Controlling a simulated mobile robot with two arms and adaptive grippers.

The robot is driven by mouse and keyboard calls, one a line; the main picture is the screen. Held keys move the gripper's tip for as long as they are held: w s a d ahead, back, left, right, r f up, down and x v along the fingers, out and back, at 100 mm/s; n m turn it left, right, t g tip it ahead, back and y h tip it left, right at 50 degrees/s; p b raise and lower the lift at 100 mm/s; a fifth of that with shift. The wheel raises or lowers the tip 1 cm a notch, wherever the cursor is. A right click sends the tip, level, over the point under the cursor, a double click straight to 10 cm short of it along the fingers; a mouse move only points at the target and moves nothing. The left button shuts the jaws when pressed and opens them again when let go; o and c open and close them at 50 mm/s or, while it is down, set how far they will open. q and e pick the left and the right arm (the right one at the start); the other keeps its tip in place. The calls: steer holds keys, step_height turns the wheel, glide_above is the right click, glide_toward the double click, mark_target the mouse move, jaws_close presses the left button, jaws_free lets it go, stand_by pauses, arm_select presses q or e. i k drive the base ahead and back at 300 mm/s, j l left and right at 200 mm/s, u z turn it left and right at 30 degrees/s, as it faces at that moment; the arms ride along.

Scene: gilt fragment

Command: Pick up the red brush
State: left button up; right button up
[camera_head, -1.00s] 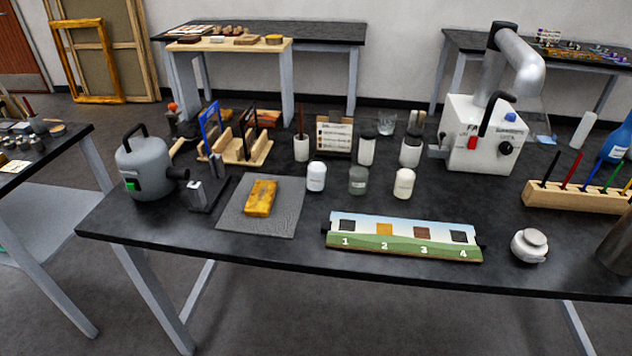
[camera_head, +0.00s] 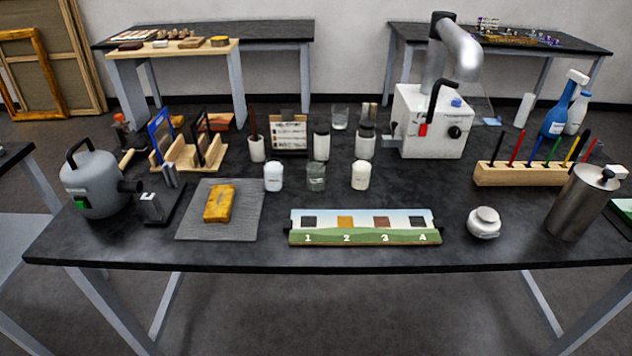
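A wooden block holder (camera_head: 520,175) stands at the right of the black table, with several thin coloured handles upright or leaning in it. A red brush handle (camera_head: 516,149) rises from the holder, second from the left, beside a black one (camera_head: 497,147). Another reddish handle (camera_head: 589,151) shows at the holder's right end, partly behind the steel canister. The lower ends of the handles are hidden in the block. Neither of my grippers is in view.
A steel canister (camera_head: 577,205) stands in front of the holder's right end. A white machine (camera_head: 430,125) stands behind left, and blue spray bottle (camera_head: 560,110) behind right. Bare tabletop (camera_head: 420,190) lies left of the holder.

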mark_target(515, 150)
steer(key=i+l+z, duration=0.1)
steer(key=i+l, duration=0.15)
steer(key=l, duration=0.25)
steer(key=i+l+z, duration=0.15)
steer(key=l, duration=0.3)
steer(key=i+l+z, duration=0.1)
steer(key=i+l, duration=0.25)
steer(key=i+l+z, duration=0.15)
steer(key=i+l, duration=0.15)
steer(key=l, duration=0.2)
